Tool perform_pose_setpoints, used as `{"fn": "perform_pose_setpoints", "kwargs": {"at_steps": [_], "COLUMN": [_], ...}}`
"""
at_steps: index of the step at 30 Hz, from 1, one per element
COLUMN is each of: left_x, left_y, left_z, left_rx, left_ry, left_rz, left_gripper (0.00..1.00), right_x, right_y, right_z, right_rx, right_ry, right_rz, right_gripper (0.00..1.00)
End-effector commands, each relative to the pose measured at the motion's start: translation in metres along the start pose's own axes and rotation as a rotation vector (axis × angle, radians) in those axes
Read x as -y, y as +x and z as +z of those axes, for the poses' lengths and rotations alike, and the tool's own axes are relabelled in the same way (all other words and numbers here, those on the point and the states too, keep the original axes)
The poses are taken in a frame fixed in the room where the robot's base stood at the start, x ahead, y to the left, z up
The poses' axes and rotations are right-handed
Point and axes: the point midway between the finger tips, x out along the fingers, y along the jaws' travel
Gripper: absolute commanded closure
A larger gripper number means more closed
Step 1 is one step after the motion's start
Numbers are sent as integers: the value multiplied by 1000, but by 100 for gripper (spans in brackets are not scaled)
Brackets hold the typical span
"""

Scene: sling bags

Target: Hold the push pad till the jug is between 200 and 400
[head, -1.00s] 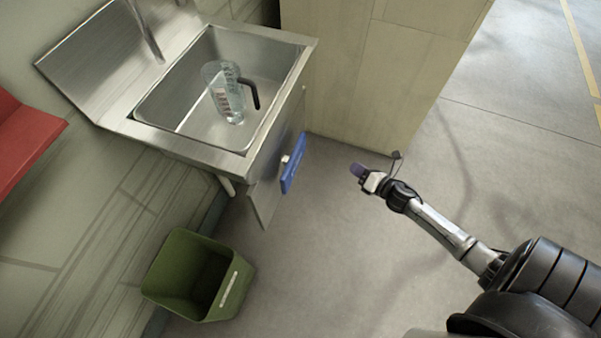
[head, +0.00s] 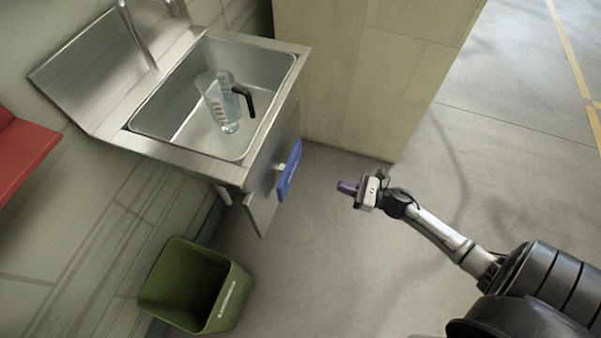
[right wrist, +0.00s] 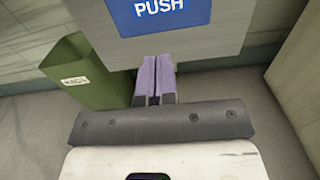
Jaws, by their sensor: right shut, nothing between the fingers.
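The blue push pad (head: 289,171) is on the front panel of the steel sink. It also shows in the right wrist view, with "PUSH" lettering, at the top (right wrist: 158,14). The clear jug (head: 218,100) with a black handle stands in the sink basin, below the tap; its level cannot be read. My right gripper (head: 346,187) is shut and empty, to the right of the pad and apart from it. In the right wrist view its purple fingertips (right wrist: 154,78) are together, just below the pad in the picture. My left gripper is not in view.
The steel sink (head: 150,145) is fixed to the wall. A green bin (head: 234,300) stands on the floor below it. The floor right of the pad is open.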

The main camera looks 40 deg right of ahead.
Motion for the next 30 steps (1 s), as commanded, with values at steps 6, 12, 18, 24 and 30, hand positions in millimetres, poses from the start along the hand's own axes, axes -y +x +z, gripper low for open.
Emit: {"fn": "perform_pose_setpoints", "kwargs": {"at_steps": [6, 12, 18, 24, 30], "left_x": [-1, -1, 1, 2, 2], "left_y": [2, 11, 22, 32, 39], "left_z": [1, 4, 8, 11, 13], "left_rx": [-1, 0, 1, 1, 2], "left_ry": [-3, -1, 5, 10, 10], "left_rz": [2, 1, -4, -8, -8], "left_gripper": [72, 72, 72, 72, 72], "right_x": [0, 1, 0, 1, 1], "right_y": [6, 34, 72, 106, 128], "right_z": [-1, -2, -2, -2, -1], "right_rx": [1, 2, 2, 2, 1], "right_ry": [1, -1, 0, -1, 1], "right_rz": [0, 2, 2, 0, 0], "right_gripper": [100, 100, 100, 100, 100]}}
